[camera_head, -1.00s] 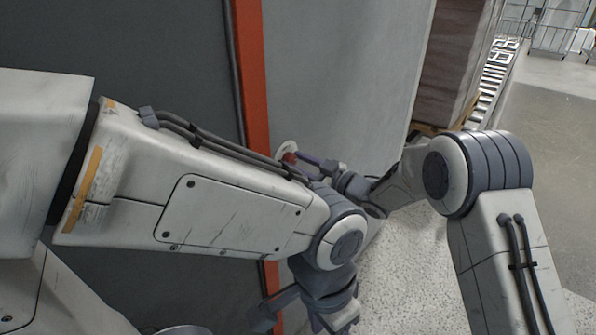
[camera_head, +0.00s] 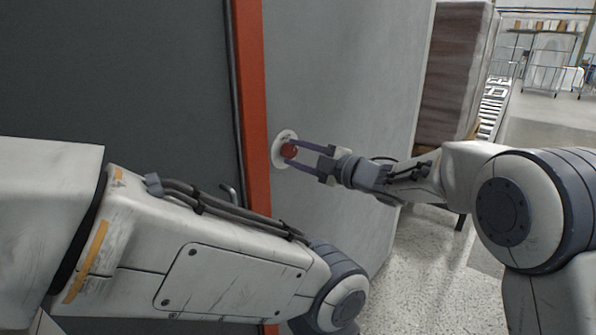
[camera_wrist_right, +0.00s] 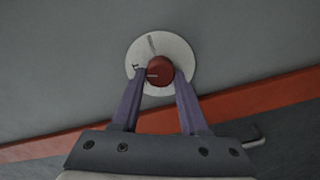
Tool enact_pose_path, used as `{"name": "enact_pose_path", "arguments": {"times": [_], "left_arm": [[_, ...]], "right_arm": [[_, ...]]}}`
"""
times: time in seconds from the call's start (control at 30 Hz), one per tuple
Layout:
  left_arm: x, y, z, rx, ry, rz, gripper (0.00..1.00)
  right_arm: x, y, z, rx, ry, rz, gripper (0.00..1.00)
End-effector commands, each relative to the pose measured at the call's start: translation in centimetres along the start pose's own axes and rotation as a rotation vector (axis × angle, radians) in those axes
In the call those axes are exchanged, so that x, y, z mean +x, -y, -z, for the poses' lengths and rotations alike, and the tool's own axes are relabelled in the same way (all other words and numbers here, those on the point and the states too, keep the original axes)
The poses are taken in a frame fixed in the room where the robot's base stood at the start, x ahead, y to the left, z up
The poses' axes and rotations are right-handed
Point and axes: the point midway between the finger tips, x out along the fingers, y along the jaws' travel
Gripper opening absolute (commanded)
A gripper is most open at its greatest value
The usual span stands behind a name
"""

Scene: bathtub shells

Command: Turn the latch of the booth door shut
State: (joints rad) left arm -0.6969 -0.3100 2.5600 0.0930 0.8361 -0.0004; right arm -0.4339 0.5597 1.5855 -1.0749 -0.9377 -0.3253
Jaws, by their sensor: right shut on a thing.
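A round white plate with a red knob (camera_head: 289,151), which looks like the latch, sits on the grey wall panel just right of the orange door edge. My right gripper (camera_head: 292,153) reaches it from the right, its fingertips on either side of the knob and shut on it. In the right wrist view the red knob (camera_wrist_right: 159,71) lies between the two purple fingers, with dark marks on the white plate (camera_wrist_right: 176,44) around it. My left arm crosses the lower left of the head view; its gripper is out of view.
The dark door (camera_head: 130,80) fills the left, edged by an orange strip (camera_head: 254,110). A small metal handle (camera_head: 231,193) shows beside the strip, partly behind my left arm. A wrapped stack (camera_head: 452,75) and a roller conveyor (camera_head: 494,100) stand at the back right.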

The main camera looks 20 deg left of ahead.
Motion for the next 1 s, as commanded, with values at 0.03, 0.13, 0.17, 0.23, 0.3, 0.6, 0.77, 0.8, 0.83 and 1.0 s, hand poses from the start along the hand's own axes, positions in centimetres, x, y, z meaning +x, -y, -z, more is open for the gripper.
{"name": "enact_pose_path", "arguments": {"times": [0.03,0.13,0.17,0.23,0.3,0.6,0.77,0.8,0.83,1.0], "left_arm": [[1.4,0.1,-0.1,0.0,0.0,0.0,0.5],[2.6,0.2,-0.1,0.0,0.0,0.0,0.5],[2.9,0.2,-0.1,0.0,0.0,0.0,0.5],[3.5,0.3,-0.2,0.0,0.0,0.0,0.5],[4.1,0.3,-0.2,0.0,0.0,0.0,0.5],[5.6,0.4,-0.3,0.0,0.0,0.0,0.5],[5.9,0.4,-0.3,0.0,0.0,0.0,0.5],[5.9,0.4,-0.3,0.0,0.0,0.0,0.5],[6.0,0.4,-0.3,0.0,0.0,0.0,0.5],[6.0,0.4,-0.3,0.0,0.0,0.0,0.5]], "right_arm": [[0.0,0.5,-0.2,-0.046,0.0,-0.003,0.0],[0.0,0.6,-0.2,-0.131,-0.001,-0.001,0.0],[0.0,0.5,-0.2,-0.154,-0.001,-0.002,0.0],[0.0,0.5,-0.2,-0.208,0.0,-0.001,0.0],[0.0,0.5,-0.2,-0.255,0.0,-0.001,0.0],[0.0,0.3,-0.1,-0.391,0.0,0.001,0.0],[0.0,0.3,-0.1,-0.421,0.0,0.002,0.0],[0.0,0.2,-0.1,-0.425,0.0,0.002,0.0],[0.0,0.2,-0.1,-0.428,0.0,0.002,0.0],[0.0,0.2,-0.1,-0.433,0.0,0.002,0.0]]}}
